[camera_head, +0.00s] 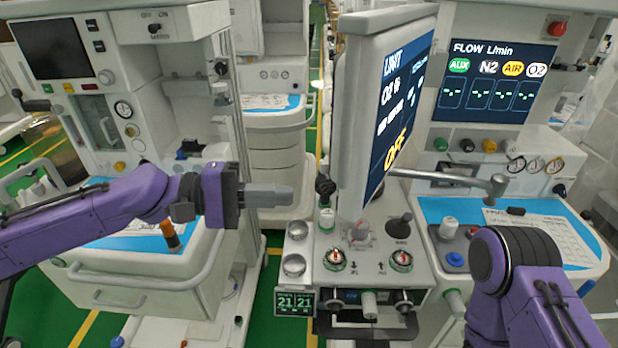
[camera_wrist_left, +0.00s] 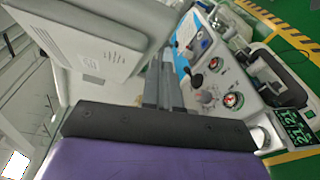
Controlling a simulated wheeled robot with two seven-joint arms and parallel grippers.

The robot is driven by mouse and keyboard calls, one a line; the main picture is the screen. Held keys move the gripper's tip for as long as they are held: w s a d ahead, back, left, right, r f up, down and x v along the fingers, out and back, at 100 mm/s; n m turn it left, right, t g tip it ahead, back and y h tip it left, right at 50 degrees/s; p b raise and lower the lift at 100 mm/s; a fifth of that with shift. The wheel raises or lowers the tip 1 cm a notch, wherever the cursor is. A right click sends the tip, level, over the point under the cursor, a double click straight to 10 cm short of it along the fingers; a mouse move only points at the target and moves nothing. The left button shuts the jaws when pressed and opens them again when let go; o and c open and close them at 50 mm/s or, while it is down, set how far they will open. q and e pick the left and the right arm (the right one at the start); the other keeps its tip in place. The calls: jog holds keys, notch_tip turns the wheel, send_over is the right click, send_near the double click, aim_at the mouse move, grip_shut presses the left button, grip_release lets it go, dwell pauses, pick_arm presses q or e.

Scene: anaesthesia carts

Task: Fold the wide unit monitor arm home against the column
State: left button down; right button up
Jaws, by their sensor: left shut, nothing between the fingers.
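The monitor (camera_head: 350,107) of the wide unit stands upright in the middle of the head view, its lit screen turned to the right. Its grey monitor arm (camera_head: 445,178) runs from behind the screen to a round joint (camera_head: 497,184) on the right, swung out over the worktop. In the left wrist view the closed fingers (camera_wrist_left: 164,72) lie beside the monitor's pale back (camera_wrist_left: 90,48). My right gripper is out of view; only my right arm shows.
The unit's flow panel (camera_head: 495,78) is behind the monitor. Knobs and gauges (camera_head: 360,235) sit below it. A blue-topped worktop (camera_head: 430,208) lies to the right. Another cart (camera_head: 140,270) stands left, with green floor (camera_head: 262,285) between.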

pick_arm(q)
jog(key=s+a+r+m+h, duration=0.1)
jog(key=s+a+r+m, duration=0.25)
jog(key=a+r, duration=0.5)
jog(key=s+d+r+p, duration=0.1)
jog(key=d+p, duration=0.2)
jog(key=d, duration=1.1)
jog(key=shift+r+g+p, duration=0.2)
jog(key=shift+g+p, duration=0.15)
jog(key=shift+g, duration=0.05)
jog(key=shift+d, duration=0.15)
